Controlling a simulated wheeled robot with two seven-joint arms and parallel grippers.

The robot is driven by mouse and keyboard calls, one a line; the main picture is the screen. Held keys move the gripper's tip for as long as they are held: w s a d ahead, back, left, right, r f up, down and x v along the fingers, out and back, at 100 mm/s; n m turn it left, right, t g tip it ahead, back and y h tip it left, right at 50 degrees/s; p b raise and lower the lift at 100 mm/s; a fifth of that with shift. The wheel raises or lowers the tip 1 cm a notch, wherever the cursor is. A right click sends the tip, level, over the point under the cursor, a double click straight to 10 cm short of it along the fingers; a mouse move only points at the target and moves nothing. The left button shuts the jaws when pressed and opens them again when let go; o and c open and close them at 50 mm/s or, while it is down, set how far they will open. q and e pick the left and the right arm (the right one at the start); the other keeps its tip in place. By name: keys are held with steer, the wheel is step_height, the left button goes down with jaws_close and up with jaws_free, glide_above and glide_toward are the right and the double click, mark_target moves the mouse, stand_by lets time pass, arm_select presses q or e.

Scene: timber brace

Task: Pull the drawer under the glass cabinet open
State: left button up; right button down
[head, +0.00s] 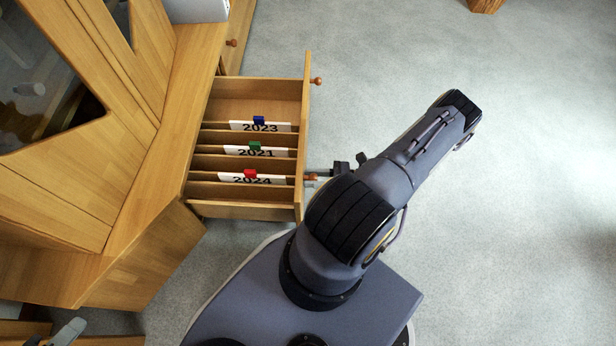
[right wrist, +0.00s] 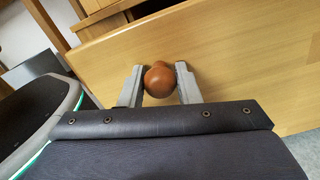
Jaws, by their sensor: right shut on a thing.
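The wooden drawer (head: 302,140) under the glass cabinet (head: 110,150) stands pulled well out, with its inside showing. Its front has two round brown knobs, a far knob (head: 317,81) and a near knob (head: 311,177). My right gripper (head: 322,174) is at the near knob, partly hidden by my arm. In the right wrist view its two grey fingers are shut on the knob (right wrist: 160,80), one on each side, against the drawer front (right wrist: 235,60). A grey piece at the lower left edge of the head view looks like my left gripper (head: 68,332); its jaws cannot be made out.
Inside the drawer, wooden dividers stand with white cards marked 2023 (head: 262,127), 2021 (head: 258,151) and 2024 (head: 255,179), with blue, green and red tabs. Grey floor (head: 520,200) to the right is clear. A wooden piece (head: 486,5) shows at the top edge.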

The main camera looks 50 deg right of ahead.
stand_by(0.3)
steer(key=c, duration=1.1)
jaws_free()
steer(key=shift+s, duration=0.1)
steer(key=p+v, duration=0.1)
steer(key=v, duration=0.6)
steer(key=shift+s+d, duration=0.25)
steer(key=shift+s, duration=0.05)
